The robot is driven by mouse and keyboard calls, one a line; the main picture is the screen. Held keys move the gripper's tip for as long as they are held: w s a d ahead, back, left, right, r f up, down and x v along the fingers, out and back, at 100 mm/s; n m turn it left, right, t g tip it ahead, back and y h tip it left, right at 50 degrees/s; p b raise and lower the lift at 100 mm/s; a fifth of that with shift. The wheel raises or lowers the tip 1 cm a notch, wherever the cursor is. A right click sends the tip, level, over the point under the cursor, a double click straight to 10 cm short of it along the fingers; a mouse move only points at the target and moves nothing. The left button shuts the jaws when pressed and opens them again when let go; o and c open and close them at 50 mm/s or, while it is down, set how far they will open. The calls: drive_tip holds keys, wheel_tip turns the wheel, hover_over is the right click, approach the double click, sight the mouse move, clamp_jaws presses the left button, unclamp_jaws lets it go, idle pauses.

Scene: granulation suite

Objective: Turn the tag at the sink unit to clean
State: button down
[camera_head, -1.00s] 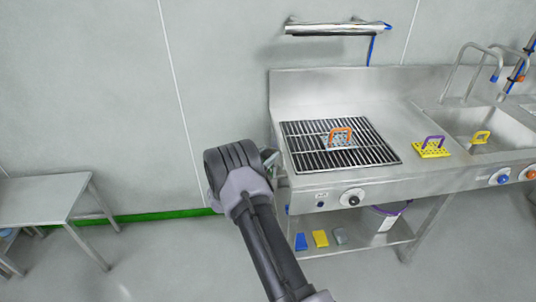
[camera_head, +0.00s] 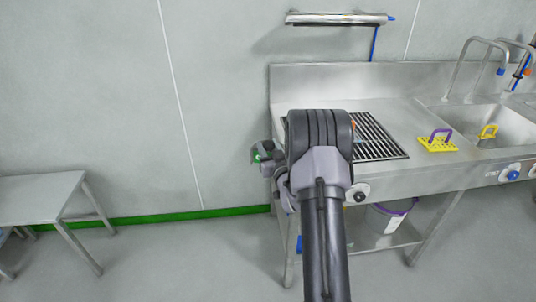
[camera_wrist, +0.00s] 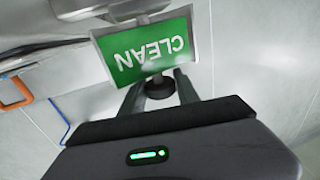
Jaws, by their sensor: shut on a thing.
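A green tag (camera_wrist: 150,48) with the white word CLEAN faces me in the wrist view, its lettering upside down. A short stem with a dark round knob (camera_wrist: 159,89) stands below it. My gripper (camera_wrist: 160,84) is shut on this knob, one finger on each side. In the head view my gripper (camera_head: 262,155) is at the left end of the sink unit (camera_head: 340,82), partly behind my arm. The tag cannot be made out there.
A black grate (camera_head: 377,140) is let into the worktop, partly hidden by my arm. A yellow pad with a purple handle (camera_head: 438,143) lies beside the basin. A bucket (camera_head: 385,218) stands on the lower shelf. A steel table (camera_head: 40,197) is at the left, with open floor between.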

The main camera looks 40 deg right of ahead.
drive_tip(key=shift+d+n+t+y+b, duration=0.1)
drive_tip(key=shift+n+t+y+b, duration=0.2)
drive_tip(key=shift+n+y+b, duration=0.6)
drive_tip(key=shift+n+t+y+b, duration=0.1)
drive_tip(key=shift+n+t+y, duration=0.35)
drive_tip(key=shift+y, duration=0.95)
drive_tip(key=shift+r+n+y, duration=0.1)
drive_tip(key=shift+n+y, duration=0.2)
drive_tip(key=shift+n, duration=0.05)
drive_tip(key=c, duration=0.9)
unclamp_jaws()
drive_tip(key=s+a+p, duration=0.1)
drive_tip(key=s+p, duration=0.3)
drive_tip(key=s, duration=1.3)
drive_tip(key=shift+s+a, duration=0.15)
